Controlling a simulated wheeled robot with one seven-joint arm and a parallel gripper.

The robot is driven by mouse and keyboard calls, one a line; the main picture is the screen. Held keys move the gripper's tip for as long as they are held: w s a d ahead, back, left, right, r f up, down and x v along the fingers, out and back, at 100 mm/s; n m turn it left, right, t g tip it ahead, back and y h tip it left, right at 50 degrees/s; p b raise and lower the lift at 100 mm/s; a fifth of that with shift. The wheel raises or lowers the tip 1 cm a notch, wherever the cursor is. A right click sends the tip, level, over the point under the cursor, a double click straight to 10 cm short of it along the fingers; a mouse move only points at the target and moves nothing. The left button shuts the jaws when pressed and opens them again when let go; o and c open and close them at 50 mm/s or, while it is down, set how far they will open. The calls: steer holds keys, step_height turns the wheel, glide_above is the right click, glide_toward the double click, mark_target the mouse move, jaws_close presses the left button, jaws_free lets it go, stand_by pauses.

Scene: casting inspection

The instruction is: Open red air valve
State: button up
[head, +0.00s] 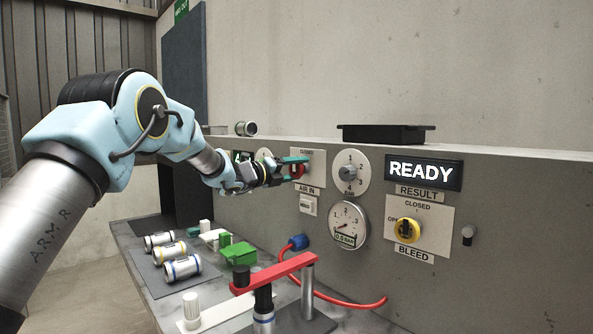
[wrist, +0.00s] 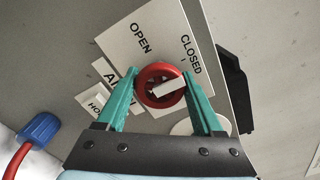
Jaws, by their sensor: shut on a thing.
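The red air valve (wrist: 153,94) is a round red knob with a white bar across it, on a white plate (wrist: 130,30) marked OPEN and CLOSED. In the wrist view the knob sits between the two green fingers of my gripper (wrist: 160,95), which are shut on its sides. The white bar lies aslant. In the head view my gripper (head: 292,168) reaches the AIR IN plate (head: 314,166) on the grey panel, and the red valve (head: 299,171) shows partly behind the fingers.
To the right are a numbered dial (head: 349,171), a pressure gauge (head: 347,225), a READY display (head: 424,171) and a yellow BLEED knob (head: 407,230). A black tray (head: 388,134) sits on the panel top. Below, the bench holds metal cylinders (head: 182,268), a green block (head: 239,253) and a red clamp arm (head: 274,272).

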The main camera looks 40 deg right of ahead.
steer(key=shift+n, duration=0.3)
steer(key=n, duration=0.3)
steer(key=shift+n, duration=0.3)
steer(key=n+p, duration=0.1)
steer(key=n, duration=0.3)
steer(key=shift+n, duration=0.3)
steer(key=n+p, duration=0.2)
steer(key=n, duration=0.3)
steer(key=shift+p, duration=0.3)
steer(key=shift+f+n+p, duration=0.15)
steer(key=shift+n+p, duration=0.75)
steer(key=shift+n, duration=1.2)
steer(key=o, duration=1.4)
